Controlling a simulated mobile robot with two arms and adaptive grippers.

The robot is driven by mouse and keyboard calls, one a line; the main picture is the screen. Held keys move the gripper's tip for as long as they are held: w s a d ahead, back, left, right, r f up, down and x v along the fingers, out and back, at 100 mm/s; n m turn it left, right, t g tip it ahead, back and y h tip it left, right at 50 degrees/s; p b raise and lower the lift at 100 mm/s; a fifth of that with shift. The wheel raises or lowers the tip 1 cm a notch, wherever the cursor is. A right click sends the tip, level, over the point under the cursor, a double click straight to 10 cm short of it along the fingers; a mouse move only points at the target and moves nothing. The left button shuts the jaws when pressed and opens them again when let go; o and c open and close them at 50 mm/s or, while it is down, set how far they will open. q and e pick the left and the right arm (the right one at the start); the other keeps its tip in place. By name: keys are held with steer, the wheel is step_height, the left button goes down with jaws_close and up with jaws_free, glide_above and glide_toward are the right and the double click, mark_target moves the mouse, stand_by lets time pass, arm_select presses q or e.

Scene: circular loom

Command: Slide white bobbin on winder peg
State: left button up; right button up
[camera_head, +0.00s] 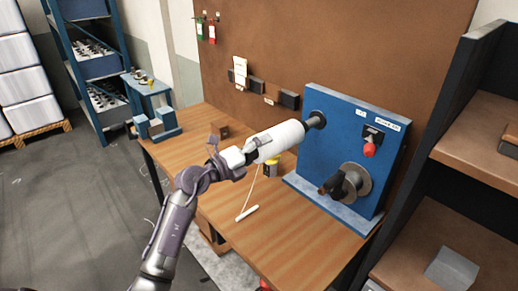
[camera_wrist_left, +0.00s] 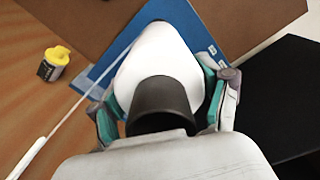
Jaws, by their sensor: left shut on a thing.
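The white bobbin (camera_head: 280,141) is held above the table, its far end pointing at the winder's blue panel (camera_head: 340,140). A dark cylinder, apparently the winder peg (camera_head: 316,121), shows between the bobbin's far end and the panel. I cannot tell whether the bobbin is around the peg or just in front of it. My left gripper (camera_head: 247,153) is shut on the bobbin's near end. In the left wrist view the fingers (camera_wrist_left: 165,105) sit on both sides of the white bobbin (camera_wrist_left: 160,55) and its dark core (camera_wrist_left: 160,100). The bobbin hides the peg there. My right gripper is not in view.
A white thread runs down from the bobbin to a white stick (camera_head: 246,213) on the wooden table (camera_head: 285,235). The winder's crank (camera_head: 346,185) and red knob (camera_head: 369,150) stick out. Dark shelving (camera_head: 470,145) stands at right.

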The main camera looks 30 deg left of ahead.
mark_target(275, 140)
arm_select(q)
steer(key=shift+w+r, duration=0.1)
steer(key=shift+x, duration=2.45)
steer(key=shift+w+p, duration=0.2)
steer(key=shift+p, duration=0.1)
steer(key=shift+w+d, duration=0.1)
steer(key=shift+w, duration=0.05)
steer(key=o, duration=1.8)
steer(key=shift+s+f, duration=0.2)
steer(key=shift+s, duration=0.2)
steer(key=v, duration=1.1)
steer(key=shift+s+r, duration=0.15)
steer(key=shift+s, duration=0.05)
